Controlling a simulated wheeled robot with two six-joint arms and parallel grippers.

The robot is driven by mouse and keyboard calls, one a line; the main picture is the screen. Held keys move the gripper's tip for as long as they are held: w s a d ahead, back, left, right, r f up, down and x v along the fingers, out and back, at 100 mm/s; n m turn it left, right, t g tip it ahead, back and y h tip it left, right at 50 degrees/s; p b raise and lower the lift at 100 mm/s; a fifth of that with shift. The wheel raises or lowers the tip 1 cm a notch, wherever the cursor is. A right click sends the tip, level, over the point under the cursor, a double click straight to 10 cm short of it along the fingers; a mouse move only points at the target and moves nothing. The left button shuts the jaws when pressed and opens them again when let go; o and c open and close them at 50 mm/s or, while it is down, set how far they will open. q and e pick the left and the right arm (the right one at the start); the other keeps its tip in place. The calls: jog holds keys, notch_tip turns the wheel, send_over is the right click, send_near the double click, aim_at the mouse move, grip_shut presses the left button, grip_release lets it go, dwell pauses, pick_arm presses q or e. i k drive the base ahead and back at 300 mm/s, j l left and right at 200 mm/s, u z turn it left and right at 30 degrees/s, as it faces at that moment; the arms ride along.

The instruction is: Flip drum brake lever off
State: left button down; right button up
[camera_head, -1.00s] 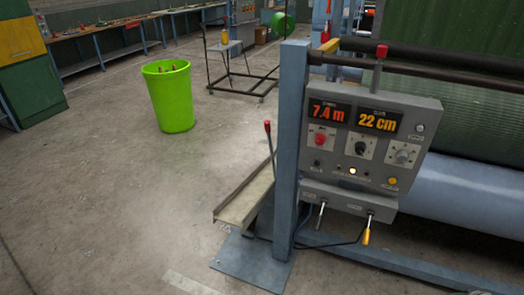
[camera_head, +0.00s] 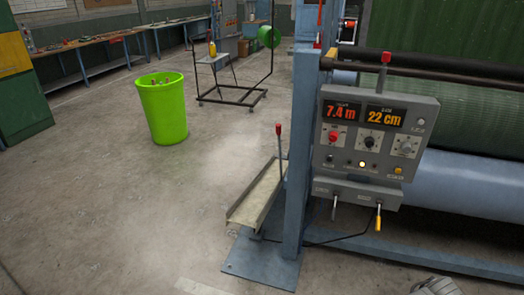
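The grey control panel (camera_head: 345,160) is mounted beside a blue post (camera_head: 300,130) and shows 7.4 m and 22 cm. Several levers are near it: a red-topped one (camera_head: 384,72) upright above the panel, a long red-tipped one (camera_head: 280,150) standing left of the post, and two below the panel, one dark-handled (camera_head: 334,208) and one yellow-handled (camera_head: 378,218), both hanging down. The labels are too small to read, so I cannot tell which is the drum brake lever.
The panel also has knobs, a red button (camera_head: 333,136) and a lit lamp (camera_head: 362,164). The green roll (camera_head: 470,105) is behind. A green bin (camera_head: 163,110) and wheeled cart (camera_head: 230,95) stand left.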

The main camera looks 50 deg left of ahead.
aim_at(278, 127)
jog(key=u, duration=1.65)
